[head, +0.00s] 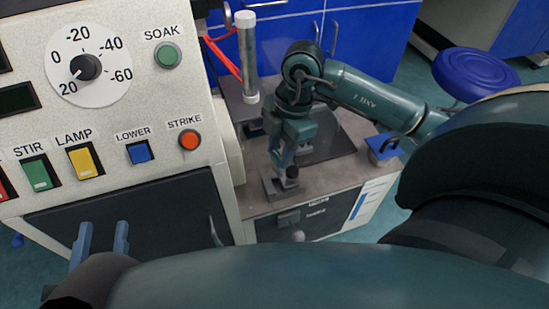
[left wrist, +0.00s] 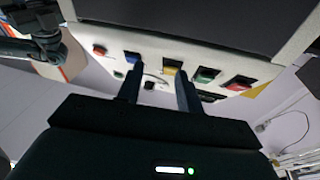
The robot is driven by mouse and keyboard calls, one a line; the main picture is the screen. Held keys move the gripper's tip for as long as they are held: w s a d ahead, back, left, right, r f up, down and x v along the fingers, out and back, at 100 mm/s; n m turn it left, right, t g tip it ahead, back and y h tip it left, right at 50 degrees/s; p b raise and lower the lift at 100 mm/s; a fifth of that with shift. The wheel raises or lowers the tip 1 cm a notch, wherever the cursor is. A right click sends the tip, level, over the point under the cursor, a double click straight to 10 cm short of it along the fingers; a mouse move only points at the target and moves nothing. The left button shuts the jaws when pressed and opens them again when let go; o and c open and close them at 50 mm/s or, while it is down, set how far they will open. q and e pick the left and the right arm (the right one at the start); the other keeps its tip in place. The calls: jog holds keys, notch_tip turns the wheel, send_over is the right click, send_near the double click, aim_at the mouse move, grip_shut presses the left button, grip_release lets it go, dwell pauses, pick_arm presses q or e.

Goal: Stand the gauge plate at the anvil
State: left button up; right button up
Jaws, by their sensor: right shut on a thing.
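My right gripper (head: 284,158) is shut low over the worktop beside the machine, pointing down. What it holds is mostly hidden by the fingers; I take it to be the gauge plate, but its outline cannot be made out. Just below the fingertips is a small grey metal block (head: 272,187) with a black knob (head: 292,172), near the worktop's front edge; it may be the anvil. Whether plate and block touch cannot be told. My left gripper (head: 102,242) is open and empty in front of the machine's dark lower panel; its spread fingers also show in the left wrist view (left wrist: 158,88).
The white machine (head: 120,125) with dial and coloured buttons fills the left. A clear upright tube (head: 247,60) stands behind my right gripper. A blue stool (head: 476,72) stands beyond.

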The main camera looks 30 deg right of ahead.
pick_arm(q)
jog(key=shift+w+d+f+h+b, duration=0.1)
jog(key=shift+w+f+h+b, duration=0.1)
jog(key=shift+h+b, duration=0.15)
pick_arm(e)
jog(key=m, duration=0.1)
jog(key=f+m, duration=0.1)
jog(key=shift+w+d+f+m+t, duration=0.2)
jog(key=shift+w+f+m+t, duration=0.1)
jog(key=shift+m, duration=0.1)
pick_arm(q)
jog(key=shift+r, duration=0.1)
jog(key=shift+d+b, duration=0.25)
jog(key=shift+b, duration=1.1)
pick_arm(e)
jog(key=shift+d+x, duration=0.25)
jog(key=shift+x, duration=0.95)
jog(key=shift+d+x, duration=0.25)
jog(key=shift+x, duration=1)
pick_arm(q)
jog(key=shift+f+b, duration=0.55)
jog(key=shift+f, duration=0.05)
pick_arm(e)
jog(key=shift+s+f, duration=0.2)
jog(key=shift+f, duration=0.9)
pick_arm(q)
jog(key=shift+f, duration=0.15)
pick_arm(e)
jog(key=o, duration=0.9)
